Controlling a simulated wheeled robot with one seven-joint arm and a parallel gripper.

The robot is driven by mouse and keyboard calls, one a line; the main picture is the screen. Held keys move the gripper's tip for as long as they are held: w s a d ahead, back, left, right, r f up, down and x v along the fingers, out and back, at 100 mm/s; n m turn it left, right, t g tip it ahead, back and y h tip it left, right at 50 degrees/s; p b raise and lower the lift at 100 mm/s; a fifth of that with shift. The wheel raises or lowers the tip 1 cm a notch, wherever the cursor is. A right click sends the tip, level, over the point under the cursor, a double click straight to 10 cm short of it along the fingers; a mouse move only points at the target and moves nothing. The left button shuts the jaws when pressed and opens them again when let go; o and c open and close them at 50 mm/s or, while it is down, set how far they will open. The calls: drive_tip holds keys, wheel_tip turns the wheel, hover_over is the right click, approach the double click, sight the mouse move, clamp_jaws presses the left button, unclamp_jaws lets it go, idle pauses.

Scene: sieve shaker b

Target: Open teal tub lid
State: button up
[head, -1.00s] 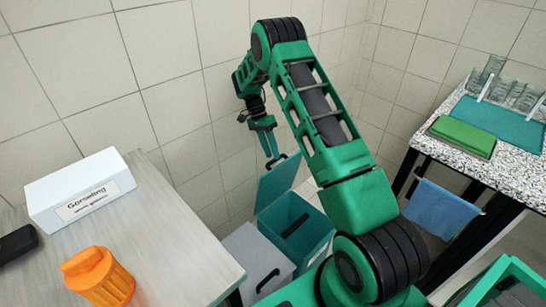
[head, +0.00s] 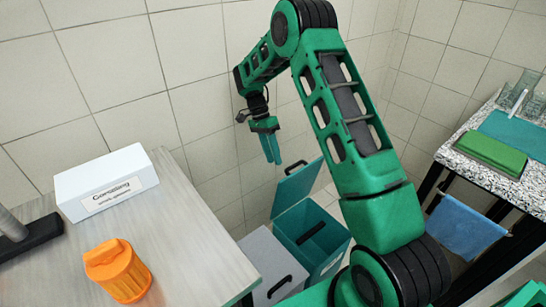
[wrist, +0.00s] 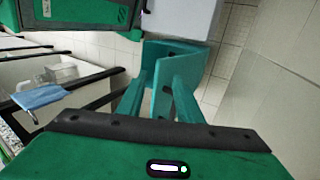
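The teal tub (head: 335,262) stands low on the floor between the two tables, its inside showing. Its lid (head: 298,187) is raised at a steep tilt on the far side, with a dark handle near its top edge. My gripper (head: 270,150) points down, a little above and left of the lid's top edge, apart from the handle and empty. In the wrist view my gripper's fingers (wrist: 163,85) have a gap between them. A teal surface beyond them is partly hidden, and I cannot tell which part of the tub it is.
A grey tub (head: 262,262) with a dark handle stands beside the teal tub. The left table (head: 190,235) holds a white box (head: 107,180) and an orange container (head: 118,272). A speckled table (head: 480,175) with a blue cloth (head: 466,226) stands right. Tiled walls stand close behind.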

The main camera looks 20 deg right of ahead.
sight(297, 165)
drive_tip(key=c, duration=0.5)
drive_tip(key=shift+s+d+f, duration=0.1)
drive_tip(key=shift+d+f, duration=0.05)
drive_tip(key=shift+d, duration=0.1)
clamp_jaws()
drive_tip(key=d+f+t, duration=0.1)
drive_tip(key=d, duration=0.1)
drive_tip(key=s+d+t, duration=0.1)
drive_tip(key=d+t, duration=0.1)
drive_tip(key=d+f+t+h, duration=0.1)
drive_tip(key=d, duration=0.1)
drive_tip(key=shift+s+f+t, duration=0.3)
drive_tip(key=shift+s, duration=0.1)
drive_tip(key=shift+s+d+t, duration=0.25)
drive_tip(key=shift+d+t, duration=0.1)
drive_tip(key=shift+t, duration=0.15)
drive_tip(key=shift+s+d+r+n+t+h, duration=0.35)
drive_tip(key=shift+s+d+t, duration=0.1)
drive_tip(key=shift+t, duration=0.45)
drive_tip(key=shift+w+d+f+t, duration=0.4)
drive_tip(key=shift+w+f+t, duration=0.05)
drive_tip(key=shift+f, duration=0.6)
drive_tip(key=shift+w+d+f+t, duration=0.45)
drive_tip(key=shift+f+t, duration=0.05)
drive_tip(key=shift+f, duration=0.5)
drive_tip(key=shift+w+d+f+t, duration=0.4)
drive_tip(key=shift+w+f+t, duration=0.05)
drive_tip(key=shift+f, duration=0.6)
